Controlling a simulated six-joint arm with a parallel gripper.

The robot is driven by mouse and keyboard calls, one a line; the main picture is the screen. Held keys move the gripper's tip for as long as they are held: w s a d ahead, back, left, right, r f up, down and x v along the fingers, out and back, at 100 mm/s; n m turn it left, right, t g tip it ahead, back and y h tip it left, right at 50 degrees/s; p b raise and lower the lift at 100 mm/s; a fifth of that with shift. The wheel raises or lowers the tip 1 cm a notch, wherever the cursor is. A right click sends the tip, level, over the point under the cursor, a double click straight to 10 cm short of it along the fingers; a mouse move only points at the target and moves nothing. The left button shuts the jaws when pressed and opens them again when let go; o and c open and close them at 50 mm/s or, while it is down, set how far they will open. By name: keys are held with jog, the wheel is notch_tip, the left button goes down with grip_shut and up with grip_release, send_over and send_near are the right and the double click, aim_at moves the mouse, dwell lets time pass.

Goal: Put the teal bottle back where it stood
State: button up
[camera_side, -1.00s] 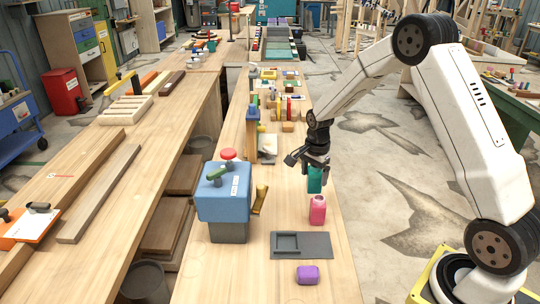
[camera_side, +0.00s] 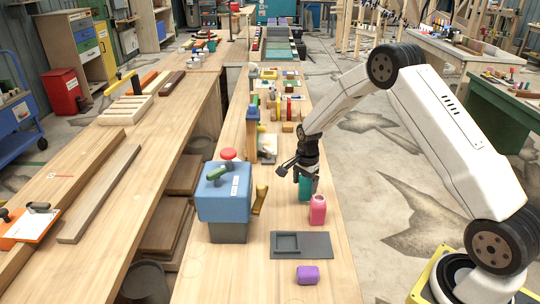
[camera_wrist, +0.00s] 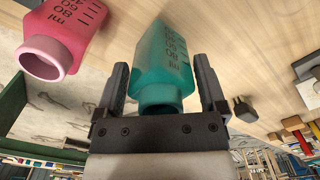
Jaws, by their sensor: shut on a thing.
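The teal bottle (camera_side: 304,187) is upright between the fingers of my gripper (camera_side: 306,176), just behind and slightly left of the pink bottle. In the wrist view the teal bottle (camera_wrist: 166,60), with black volume marks, sits between the two dark fingers of my gripper (camera_wrist: 162,82). Its open neck points toward the wrist. The bottle's base is low over the bench; I cannot tell whether it touches the wood. The pink bottle (camera_side: 318,210) stands upright on the bench, and shows at the upper left of the wrist view (camera_wrist: 62,38).
A grey plate with a square recess (camera_side: 316,246) lies in front, with a purple block (camera_side: 307,275) before it. A blue box with a red knob (camera_side: 222,195) and a yellow curved piece (camera_side: 260,200) stand left. Several small items lie farther along the bench (camera_side: 235,270).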

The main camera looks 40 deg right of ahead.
jog(key=shift+f, duration=0.85)
jog(key=shift+f, duration=0.1)
jog(key=o, duration=1.1)
jog(key=shift+c, duration=0.2)
notch_tip(320, 180, up, 12)
jog(key=shift+r, duration=0.1)
